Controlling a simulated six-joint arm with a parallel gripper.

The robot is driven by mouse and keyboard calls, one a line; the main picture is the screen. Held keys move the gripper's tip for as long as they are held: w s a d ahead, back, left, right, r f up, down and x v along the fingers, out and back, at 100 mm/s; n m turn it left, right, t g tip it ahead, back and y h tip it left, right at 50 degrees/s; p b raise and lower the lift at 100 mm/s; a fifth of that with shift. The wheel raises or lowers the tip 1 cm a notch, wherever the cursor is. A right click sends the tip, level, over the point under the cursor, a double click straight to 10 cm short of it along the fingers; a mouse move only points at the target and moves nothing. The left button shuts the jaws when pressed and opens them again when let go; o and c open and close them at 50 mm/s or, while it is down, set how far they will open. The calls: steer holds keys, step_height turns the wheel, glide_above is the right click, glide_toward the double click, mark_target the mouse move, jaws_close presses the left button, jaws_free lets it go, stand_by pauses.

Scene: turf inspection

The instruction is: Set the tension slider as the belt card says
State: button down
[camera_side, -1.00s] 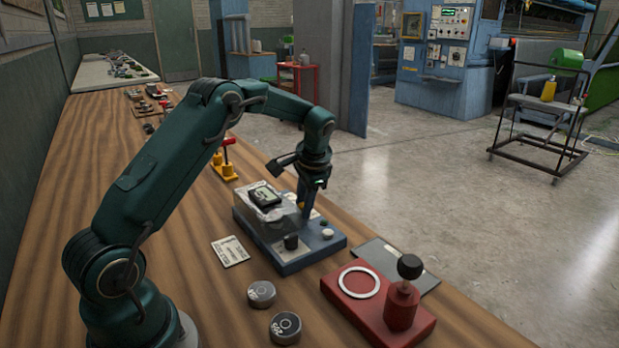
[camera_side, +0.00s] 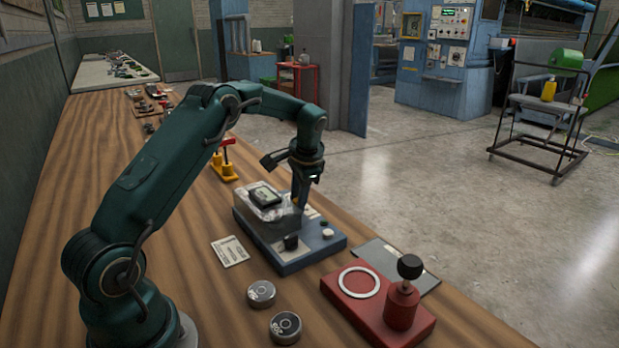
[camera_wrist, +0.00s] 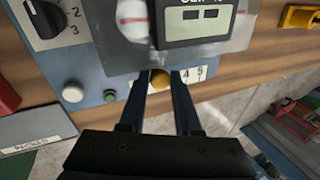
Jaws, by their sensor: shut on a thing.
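The tension slider's yellow knob (camera_wrist: 161,79) sits in front of a white scale strip (camera_wrist: 193,75) on the blue-grey tester (camera_side: 312,255). My gripper (camera_wrist: 162,77) is shut on this knob. In the side view my gripper (camera_side: 301,203) reaches down to the tester's right edge and the knob is hidden. The figures 4 and 5 show on the strip to the right of the knob; the fingers and knob cover others. A white printed card (camera_side: 230,251), perhaps the belt card, lies left of the tester; its print is too small to read.
The tester carries a clear cover, a display (camera_wrist: 195,22) showing two dashes, a black dial (camera_wrist: 45,18), a white button (camera_wrist: 72,92) and a green one (camera_wrist: 110,96). Two round weights (camera_side: 261,293) and a red stand (camera_side: 368,307) are nearer. Bench left of the card is clear.

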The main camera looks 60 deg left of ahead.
steer(key=c, duration=0.6)
jaws_free()
steer(key=shift+a, duration=0.1)
steer(key=shift+v, duration=2.6)
steer(key=s+d+r+m+t, duration=0.1)
steer(key=s+d+r+t, duration=0.45)
steer(key=d+r, duration=0.7)
steer(key=s+d+f+n+h, duration=0.1)
steer(key=s+d+f, duration=0.1)
steer(key=s, duration=0.3)
steer(key=s+d+f+n+h, duration=0.1)
steer(key=s+d+f, duration=0.1)
steer(key=s, duration=0.3)
steer(key=s+d+f+h, duration=0.1)
steer(key=s+d+f, duration=0.1)
steer(key=s, duration=0.3)
steer(key=shift+d+f+n+g+h, duration=0.15)
steer(key=shift+d+n+g+h, duration=0.2)
steer(key=shift+d, duration=0.55)
